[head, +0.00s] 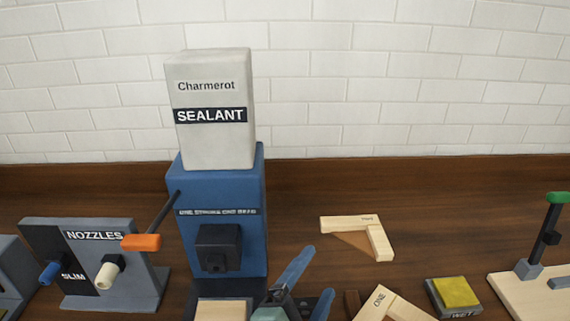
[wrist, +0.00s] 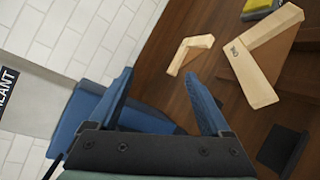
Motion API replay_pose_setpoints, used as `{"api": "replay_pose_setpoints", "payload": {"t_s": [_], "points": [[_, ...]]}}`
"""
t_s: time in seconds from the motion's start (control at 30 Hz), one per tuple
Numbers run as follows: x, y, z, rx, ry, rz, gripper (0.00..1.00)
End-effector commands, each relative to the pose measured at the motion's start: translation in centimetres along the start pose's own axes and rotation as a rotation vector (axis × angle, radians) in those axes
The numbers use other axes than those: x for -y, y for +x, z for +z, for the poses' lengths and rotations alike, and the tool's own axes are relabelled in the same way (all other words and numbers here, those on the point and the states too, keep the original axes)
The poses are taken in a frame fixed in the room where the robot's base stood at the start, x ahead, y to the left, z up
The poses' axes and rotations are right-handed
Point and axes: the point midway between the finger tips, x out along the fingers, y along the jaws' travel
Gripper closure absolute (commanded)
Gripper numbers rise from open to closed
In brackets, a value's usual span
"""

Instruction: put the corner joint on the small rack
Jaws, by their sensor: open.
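Two L-shaped light wood corner pieces lie on the brown bench. The farther corner piece (head: 375,235) is flat right of the blue machine, its short label too small to read; it also shows in the wrist view (wrist: 187,52). The nearer corner piece, marked ONE (head: 385,303), is cut off by the head view's lower edge; the wrist view shows it more fully (wrist: 258,82). I cannot tell which is the corner joint. No small rack can be made out for certain. My gripper (head: 308,270) has its blue fingers apart and empty, left of the nearer piece; the wrist view shows both fingers (wrist: 160,77).
The blue machine (head: 228,235) carries a sealant box (head: 213,120) and an orange-tipped lever (head: 140,242). A grey nozzle stand (head: 135,265) is at left. A yellow-topped block (head: 455,292) and a pale board (head: 535,295) with a green-tipped clamp (head: 557,198) are at right.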

Motion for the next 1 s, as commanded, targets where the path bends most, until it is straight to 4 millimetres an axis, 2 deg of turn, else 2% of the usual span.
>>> {"api": "replay_pose_setpoints", "payload": {"t_s": [0.03, 0.13, 0.2, 0.3, 0.43, 0.5, 0.6, 0.7, 1.0], "points": [[-4.0, 0.2, 1.5, -0.014, 0.206, 0.096, 0.18], [-10.8, -0.6, 4.2, -0.093, 0.609, 0.266, 0.18], [-15.3, -1.8, 6.5, -0.179, 0.883, 0.383, 0.18], [-21.4, -4.8, 10.2, -0.354, 1.255, 0.546, 0.18], [-27.3, -9.7, 14.8, -0.641, 1.647, 0.707, 0.18], [-29.3, -12.2, 16.8, -0.793, 1.796, 0.761, 0.18], [-31.1, -14.9, 18.9, -0.969, 1.936, 0.803, 0.18], [-31.8, -16.4, 20.0, -1.071, 2.005, 0.818, 0.18], [-32.0, -16.8, 20.2, -1.103, 2.027, 0.818, 0.18]]}}
